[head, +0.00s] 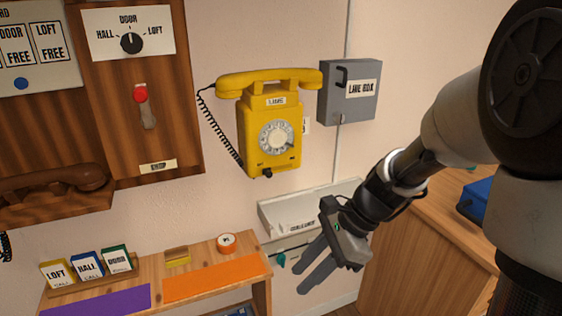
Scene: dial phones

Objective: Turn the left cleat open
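A small teal piece (281,260), which looks like the left cleat, sits below the front edge of the pale wall tray (275,221). It is too small for me to tell which way it is turned. My gripper (301,277) is just right of it in the picture, pointing down and left. Its two fingers are apart with nothing seen between them. I cannot tell how far in depth the gripper is from the cleat. Any second cleat on the right is hidden behind the gripper or not visible.
A yellow dial phone (269,122) and a grey line box (349,92) hang on the wall above. A wooden shelf (206,246) with cards and a tape roll (226,242) is left of the tray. A wooden cabinet (415,260) stands at the right.

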